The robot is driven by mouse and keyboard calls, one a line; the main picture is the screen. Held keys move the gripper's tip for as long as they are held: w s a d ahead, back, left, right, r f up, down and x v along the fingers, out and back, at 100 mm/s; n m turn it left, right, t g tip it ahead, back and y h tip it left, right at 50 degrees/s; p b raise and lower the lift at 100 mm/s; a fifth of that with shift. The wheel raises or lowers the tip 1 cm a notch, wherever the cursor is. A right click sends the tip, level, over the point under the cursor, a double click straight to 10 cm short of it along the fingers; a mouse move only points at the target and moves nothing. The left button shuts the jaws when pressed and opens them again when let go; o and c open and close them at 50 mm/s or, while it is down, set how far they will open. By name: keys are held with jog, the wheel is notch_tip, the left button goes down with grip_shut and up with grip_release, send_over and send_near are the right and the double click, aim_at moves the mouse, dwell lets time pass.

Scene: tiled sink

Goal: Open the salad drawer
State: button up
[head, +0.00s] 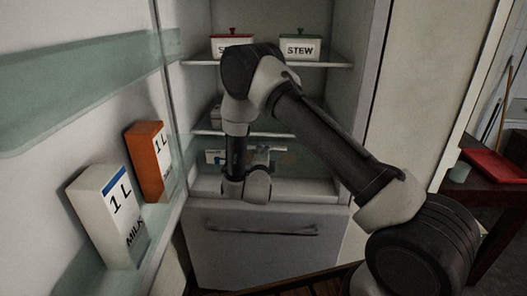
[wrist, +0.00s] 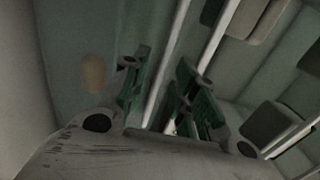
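The fridge stands open in the head view. At the bottom of its compartment is a pale, low drawer-like front (head: 310,190), which may be the salad drawer; it looks shut. Below it is a large grey drawer front (head: 255,258) with a long dark handle (head: 262,229), also shut. My arm reaches into the fridge, with its wrist in front of the pale front. The fingers are mostly hidden in the head view. In the wrist view my gripper (wrist: 158,75) has its green fingers apart, with nothing clearly held between them. Pale rails or edges run behind them.
The open door at left holds an orange carton (head: 148,160) and a white milk carton (head: 108,215). A red-lidded box (head: 232,46) and a green-lidded stew box (head: 299,47) stand on the top shelf (head: 335,65). A dark table with a red tray (head: 495,165) is at right.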

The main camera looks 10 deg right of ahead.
jog(key=shift+w+d, duration=0.2)
jog(key=shift+w, duration=0.35)
jog(key=shift+c, duration=0.4)
grip_shut()
jog(key=shift+s, duration=0.1)
